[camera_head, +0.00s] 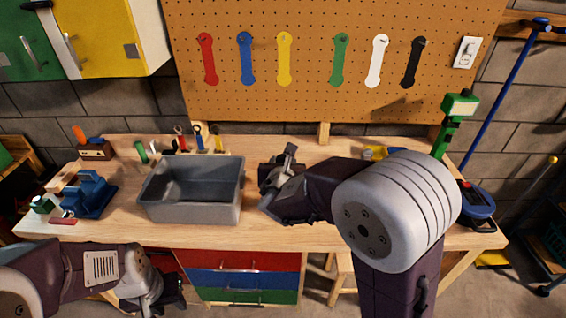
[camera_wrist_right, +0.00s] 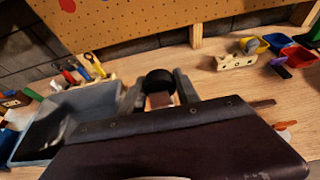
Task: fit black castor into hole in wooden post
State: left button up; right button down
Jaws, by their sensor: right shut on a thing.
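My right gripper (camera_head: 283,172) is above the middle of the workbench, just right of the grey bin. In the right wrist view its two fingers (camera_wrist_right: 158,92) are closed on a round black thing, which looks like the black castor (camera_wrist_right: 158,78). A small brownish patch shows just below it; I cannot tell what it is. A pale wooden piece with a grey round part (camera_wrist_right: 236,60) lies on the bench, apart from the gripper; I cannot tell whether it is the wooden post. My left gripper (camera_head: 158,292) hangs low in front of the bench, its fingers unclear.
The grey bin (camera_head: 190,216) stands left of my right gripper. Yellow, blue and red trays (camera_wrist_right: 293,52) sit at the back right. My right arm hides much of the right bench.

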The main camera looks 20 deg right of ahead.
jog(key=shift+f, duration=0.1)
jog(key=c, duration=0.8)
grip_release()
jog(key=v, duration=0.9)
